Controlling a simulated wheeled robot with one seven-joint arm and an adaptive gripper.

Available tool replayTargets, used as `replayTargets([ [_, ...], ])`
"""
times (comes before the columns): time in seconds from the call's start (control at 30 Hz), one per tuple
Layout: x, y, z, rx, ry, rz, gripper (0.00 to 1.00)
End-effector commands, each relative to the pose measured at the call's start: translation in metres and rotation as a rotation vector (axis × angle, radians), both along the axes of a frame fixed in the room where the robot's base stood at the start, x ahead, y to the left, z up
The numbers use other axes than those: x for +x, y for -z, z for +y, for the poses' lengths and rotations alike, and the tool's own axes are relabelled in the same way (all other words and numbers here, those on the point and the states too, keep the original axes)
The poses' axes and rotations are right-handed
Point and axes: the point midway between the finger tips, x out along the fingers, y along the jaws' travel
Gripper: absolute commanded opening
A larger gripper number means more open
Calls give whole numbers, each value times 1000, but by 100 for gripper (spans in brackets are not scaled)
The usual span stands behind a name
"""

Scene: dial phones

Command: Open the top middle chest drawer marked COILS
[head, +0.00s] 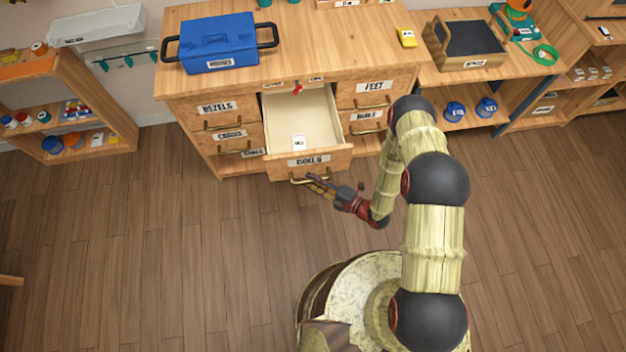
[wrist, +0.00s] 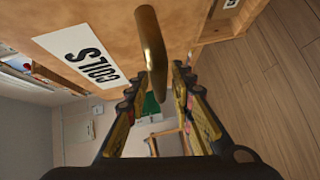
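The COILS drawer (head: 311,112) is pulled well out of the wooden chest (head: 185,88), in its middle column. Its inside shows pale, with a small white card (head: 299,142) on the floor. Its front bears the COILS label (head: 308,160), also plain in the wrist view (wrist: 75,55). The brass handle (wrist: 152,50) is below the label. My gripper (head: 311,182) is low in front of the drawer, at the handle. In the wrist view my fingers (wrist: 155,82) are apart, with the handle bar between and just beyond their tips. I cannot tell if either finger touches it.
A blue toolbox (head: 218,42) and a yellow item (head: 406,37) stand on the chest top. Shut drawers marked BEZELS (head: 217,106) and FEET (head: 375,87) flank the open one. The floor (head: 180,250) is clear.

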Motion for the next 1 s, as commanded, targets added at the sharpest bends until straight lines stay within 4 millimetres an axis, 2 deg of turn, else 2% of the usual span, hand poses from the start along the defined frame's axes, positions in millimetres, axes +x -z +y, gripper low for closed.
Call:
replayTargets([
  [0.1,0,0,0,0,0,-1,31],
  [0.47,-1,-1,-4,0,1,-1,31],
  [0.67,-12,-4,-24,0,5,1,31],
  [1.0,-39,-12,-69,0,6,0,31],
])
